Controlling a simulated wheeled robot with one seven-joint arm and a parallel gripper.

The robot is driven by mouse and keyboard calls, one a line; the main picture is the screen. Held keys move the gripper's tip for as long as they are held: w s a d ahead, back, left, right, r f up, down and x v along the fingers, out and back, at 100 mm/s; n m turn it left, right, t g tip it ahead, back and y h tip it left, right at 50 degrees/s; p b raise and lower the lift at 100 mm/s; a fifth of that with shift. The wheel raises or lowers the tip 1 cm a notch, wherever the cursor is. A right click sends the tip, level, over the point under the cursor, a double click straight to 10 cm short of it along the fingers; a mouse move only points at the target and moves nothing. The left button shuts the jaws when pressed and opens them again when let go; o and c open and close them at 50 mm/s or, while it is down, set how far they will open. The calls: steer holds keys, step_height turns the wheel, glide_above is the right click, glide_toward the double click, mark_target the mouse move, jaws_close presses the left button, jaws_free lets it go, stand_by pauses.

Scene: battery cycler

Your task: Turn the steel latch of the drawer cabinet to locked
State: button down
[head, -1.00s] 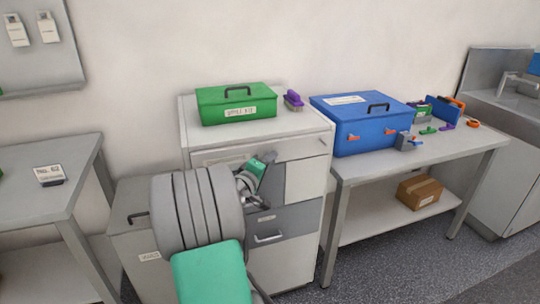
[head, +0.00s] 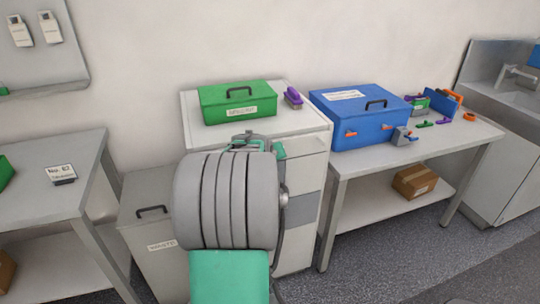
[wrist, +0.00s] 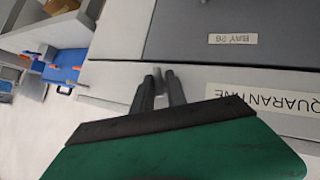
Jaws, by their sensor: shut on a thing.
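The drawer cabinet (head: 313,165) is the white unit in the middle of the head view, with my arm in front of most of its drawer fronts. In the wrist view its front shows close up, with a grey drawer front (wrist: 265,22) and a pale one (wrist: 210,77) labelled "QUARANTINE". My gripper (wrist: 159,78) is at the seam between these fronts. Its fingers are shut on the steel latch (wrist: 157,73), a small grey piece showing between the tips. The latch's angle is hard to tell, and the head view hides it behind my arm.
A green toolbox (head: 238,102) and a purple-handled brush (head: 293,97) stand on the cabinet. A blue toolbox (head: 360,115) sits on the right-hand bench (head: 455,148). Open floor (head: 400,250) lies at front right.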

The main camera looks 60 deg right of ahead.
steer(key=shift+s+d+r+m+t+y+p, duration=0.2)
steer(key=shift+r+m+t+y, duration=0.05)
steer(key=shift+m+t+y, duration=0.3)
steer(key=shift+s+d+r+m+t+y+p, duration=0.2)
steer(key=shift+m+t+y, duration=0.25)
steer(key=shift+y, duration=0.2)
steer(key=shift+w, duration=0.1)
steer(key=c, duration=1.5)
jaws_free()
steer(key=shift+f, duration=0.1)
steer(key=shift+a+f, duration=0.1)
steer(key=b+v, duration=0.1)
steer(key=v, duration=0.7)
